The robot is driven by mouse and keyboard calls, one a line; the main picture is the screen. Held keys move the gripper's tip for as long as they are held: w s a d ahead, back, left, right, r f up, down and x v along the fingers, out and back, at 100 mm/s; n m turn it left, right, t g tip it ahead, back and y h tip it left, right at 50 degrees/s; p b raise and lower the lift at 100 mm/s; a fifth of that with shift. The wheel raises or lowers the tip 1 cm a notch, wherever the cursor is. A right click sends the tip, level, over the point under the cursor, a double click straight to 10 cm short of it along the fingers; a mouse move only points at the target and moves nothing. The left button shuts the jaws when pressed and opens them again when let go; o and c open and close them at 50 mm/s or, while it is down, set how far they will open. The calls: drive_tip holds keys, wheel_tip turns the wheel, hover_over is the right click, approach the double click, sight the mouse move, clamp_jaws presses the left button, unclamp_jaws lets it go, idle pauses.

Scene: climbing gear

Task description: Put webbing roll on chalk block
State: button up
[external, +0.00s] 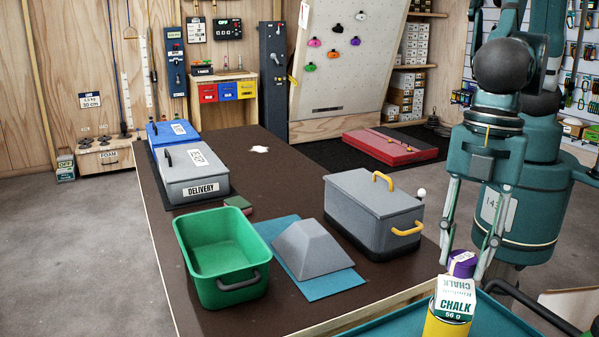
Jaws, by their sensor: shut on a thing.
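My gripper (465,262) is at the lower right, fingers pointing down. Its fingers are shut on a purple roll with a pale label (463,257), which looks like the webbing roll. The white chalk block (456,305), marked "CHALK 56 g", is directly below the roll in the picture. The roll's lower edge meets the top of the block in this view; I cannot tell whether they touch. A yellow rounded thing (440,330) shows below and beside the block, cut off by the bottom edge.
A teal surface (385,325) lies around the yellow thing. On the dark table (290,180) stand a green bin (222,250), a grey pyramid (308,247) on a blue mat, a grey box with yellow handles (365,215) and a delivery box (190,175). The table's middle is mostly clear.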

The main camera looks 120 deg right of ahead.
sight(465, 256)
drive_tip(key=shift+f, duration=1.65)
drive_tip(key=shift+f, duration=0.2)
drive_tip(key=o, duration=0.9)
drive_tip(key=shift+r, duration=0.25)
drive_tip(key=shift+s+d+r, duration=0.1)
drive_tip(key=shift+s+r, duration=0.1)
drive_tip(key=shift+r, duration=1.75)
drive_tip(key=shift+s+d+r, duration=0.1)
drive_tip(key=shift+s+r, duration=0.1)
drive_tip(key=shift+r, duration=1.8)
drive_tip(key=shift+s+d+r, duration=0.1)
drive_tip(key=shift+s+r, duration=0.1)
drive_tip(key=shift+r, duration=1.75)
